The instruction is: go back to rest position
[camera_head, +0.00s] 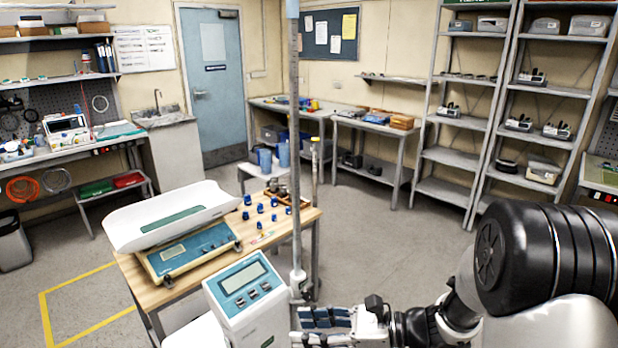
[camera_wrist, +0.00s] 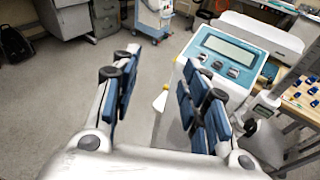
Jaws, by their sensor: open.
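A vertical pole (camera_head: 295,150) rises close to my gripper. A wooden table (camera_head: 135,275) with a white baby scale (camera_head: 170,215) and several small blue parts stands behind the pump. Shelves (camera_head: 455,125) stand at the right. The floor (camera_head: 385,240) between is clear.

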